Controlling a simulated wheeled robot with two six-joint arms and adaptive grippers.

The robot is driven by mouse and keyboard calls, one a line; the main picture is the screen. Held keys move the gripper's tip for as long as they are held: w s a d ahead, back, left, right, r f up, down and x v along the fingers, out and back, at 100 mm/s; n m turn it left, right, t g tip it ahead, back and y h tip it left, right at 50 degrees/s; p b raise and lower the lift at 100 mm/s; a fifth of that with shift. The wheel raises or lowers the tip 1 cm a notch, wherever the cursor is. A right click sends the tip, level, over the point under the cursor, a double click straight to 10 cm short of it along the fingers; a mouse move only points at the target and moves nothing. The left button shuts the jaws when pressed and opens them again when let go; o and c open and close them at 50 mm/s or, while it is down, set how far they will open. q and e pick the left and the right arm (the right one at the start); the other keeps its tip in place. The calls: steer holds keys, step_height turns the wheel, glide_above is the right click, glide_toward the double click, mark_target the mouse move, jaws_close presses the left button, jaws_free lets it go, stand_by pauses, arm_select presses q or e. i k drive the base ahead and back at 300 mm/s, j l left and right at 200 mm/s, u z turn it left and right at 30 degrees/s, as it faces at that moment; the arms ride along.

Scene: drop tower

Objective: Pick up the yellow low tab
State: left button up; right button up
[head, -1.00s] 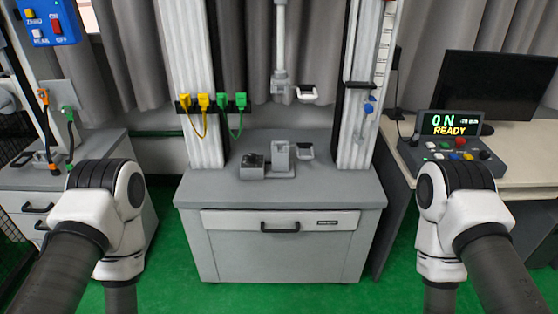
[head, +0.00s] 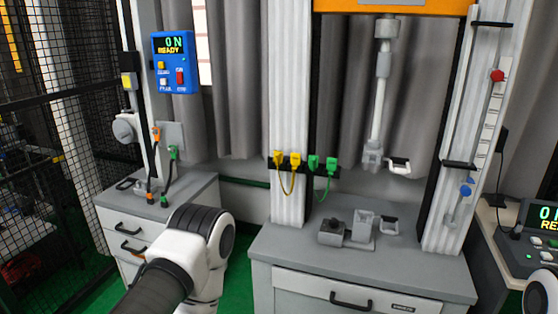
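Two yellow tabs hang side by side on a dark bar across the tower's left white column, a left one (head: 278,158) and a right one (head: 296,160). A yellow cable loops below them. I cannot tell which of them, if either, is the low tab. Neither gripper is in view; only a link of my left arm shows at the bottom and a bit of my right arm at the lower right edge.
Two green tabs (head: 322,163) hang beside the yellow ones. The grey tower bench (head: 283,250) carries small grey fixtures (head: 362,227). A blue control box (head: 175,62) hangs at left. Red (head: 497,76) and blue (head: 466,191) knobs sit on the right column. Black mesh fence (head: 60,150) stands far left.

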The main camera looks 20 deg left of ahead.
mark_target(280, 155)
steer(key=i+j, duration=0.2)
steer(key=j, duration=0.2)
steer(key=i+j, duration=0.15)
steer(key=j, duration=0.2)
steer(key=i+j, duration=0.2)
steer(key=j, duration=0.2)
